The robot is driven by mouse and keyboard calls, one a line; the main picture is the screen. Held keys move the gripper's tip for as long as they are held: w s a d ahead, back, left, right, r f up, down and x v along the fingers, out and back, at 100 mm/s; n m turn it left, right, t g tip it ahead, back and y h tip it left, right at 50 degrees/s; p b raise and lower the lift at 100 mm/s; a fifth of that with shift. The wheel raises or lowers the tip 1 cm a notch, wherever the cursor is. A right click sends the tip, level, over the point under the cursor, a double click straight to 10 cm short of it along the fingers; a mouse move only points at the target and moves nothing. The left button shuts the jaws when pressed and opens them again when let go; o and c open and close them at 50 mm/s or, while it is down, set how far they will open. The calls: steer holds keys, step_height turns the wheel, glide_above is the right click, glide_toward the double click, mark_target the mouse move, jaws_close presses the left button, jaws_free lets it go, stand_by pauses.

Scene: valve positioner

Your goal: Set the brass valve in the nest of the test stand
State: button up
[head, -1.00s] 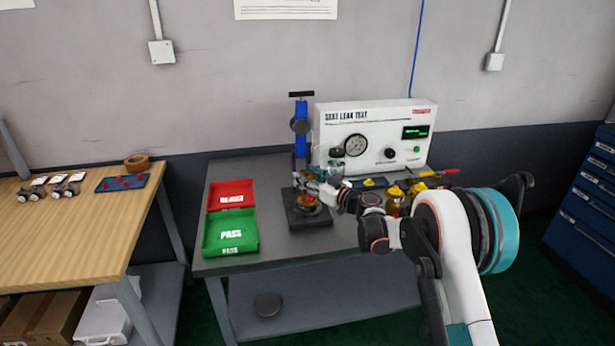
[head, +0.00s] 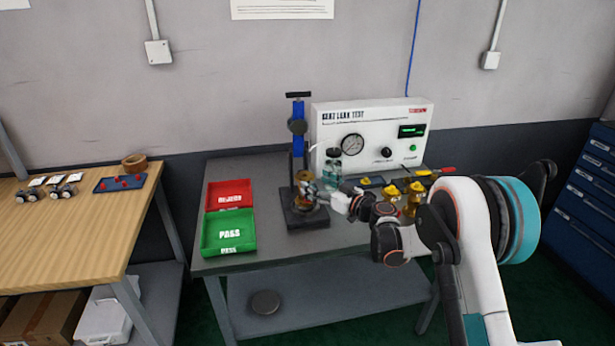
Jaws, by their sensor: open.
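The test stand has a dark square base (head: 308,222) and a blue upright (head: 298,112) with a black handle on top. A brass valve (head: 303,185) stands on the base, under the upright's head, and looks upright. My gripper (head: 318,194) is open just right of the valve, with its fingertips close to it. Whether the fingers touch the valve is too small to tell. The nest is hidden under the valve and fingers, so I cannot tell how the valve sits in it.
A white leak-test box (head: 370,140) stands behind. More brass valves (head: 390,193) stand right of my wrist. A red tray (head: 229,194) and a green tray (head: 229,233) lie left of the stand. A small bottle (head: 332,168) stands behind the gripper. The front of the bench is clear.

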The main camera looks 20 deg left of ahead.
steer(key=p+v, duration=0.1)
steer(key=v, duration=0.5)
steer(key=shift+d, duration=0.2)
steer(key=s+d+r+m+h, duration=0.5)
steer(key=s+d+r+h, duration=0.2)
steer(key=s+d+r, duration=0.85)
steer(key=s+d+f+m+h, duration=0.3)
steer(key=s+d+m+h, duration=0.5)
steer(key=s+d, duration=1.6)
steer(key=shift+s+d+h, duration=0.3)
steer(key=shift+s+h, duration=0.4)
steer(key=shift+s, duration=0.3)
